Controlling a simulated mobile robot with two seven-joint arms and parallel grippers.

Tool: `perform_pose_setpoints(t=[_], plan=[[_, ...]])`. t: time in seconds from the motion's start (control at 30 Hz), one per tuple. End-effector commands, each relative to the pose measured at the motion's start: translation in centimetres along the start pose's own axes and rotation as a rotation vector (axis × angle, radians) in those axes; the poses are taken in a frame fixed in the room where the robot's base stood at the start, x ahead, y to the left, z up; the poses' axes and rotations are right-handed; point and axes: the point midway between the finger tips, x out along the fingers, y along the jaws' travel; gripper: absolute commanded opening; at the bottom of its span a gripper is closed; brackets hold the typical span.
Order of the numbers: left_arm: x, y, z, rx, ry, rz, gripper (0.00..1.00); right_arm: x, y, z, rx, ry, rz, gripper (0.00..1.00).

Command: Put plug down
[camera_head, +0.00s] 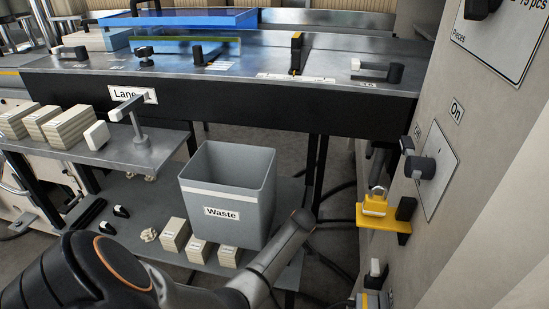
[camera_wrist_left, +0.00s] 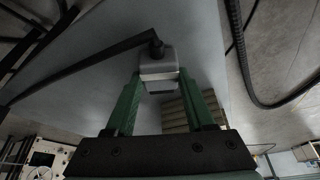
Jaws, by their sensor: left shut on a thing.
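The plug (camera_wrist_left: 158,68) is a grey block with a pale band, and a black cable (camera_wrist_left: 85,66) runs from it to the left in the left wrist view. My left gripper (camera_wrist_left: 158,84) has its green fingers on either side of the plug and is shut on it. A broad grey surface lies behind the plug; I cannot tell whether the plug touches it. In the head view my left arm crosses the bottom, but its gripper and the plug cannot be made out. My right gripper is in neither view.
A grey waste bin (camera_head: 228,201) stands on the low shelf (camera_head: 150,192), with several small striped blocks (camera_head: 198,249) in front. Striped stacks (camera_head: 68,127) sit on the left bench.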

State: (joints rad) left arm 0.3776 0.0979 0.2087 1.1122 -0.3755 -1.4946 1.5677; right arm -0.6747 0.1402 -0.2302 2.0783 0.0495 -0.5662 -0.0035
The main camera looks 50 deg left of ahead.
Motion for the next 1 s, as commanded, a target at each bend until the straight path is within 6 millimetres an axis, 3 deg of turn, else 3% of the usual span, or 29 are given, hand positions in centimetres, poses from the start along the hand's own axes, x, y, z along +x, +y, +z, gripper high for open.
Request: perform_pose_setpoints(t=[0.07,0.1,0.33,0.67,0.77,1.0], plan=[[0.3,0.0,0.1,0.0,0.0,0.0,0.0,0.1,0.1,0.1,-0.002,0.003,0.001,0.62],[0.3,0.0,0.1,0.0,-0.001,0.0,0.57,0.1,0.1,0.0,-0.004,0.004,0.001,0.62],[0.3,0.0,0.1,0.0,0.0,-0.001,0.83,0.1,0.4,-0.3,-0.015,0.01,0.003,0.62],[-0.2,0.0,-0.1,0.0,0.0,0.0,0.84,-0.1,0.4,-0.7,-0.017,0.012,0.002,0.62],[-1.6,0.0,-0.1,0.0,-0.002,0.001,0.84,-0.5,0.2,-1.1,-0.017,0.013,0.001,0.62],[-6.9,0.1,-0.1,-0.001,-0.003,0.003,0.84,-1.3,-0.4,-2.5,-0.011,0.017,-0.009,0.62]])
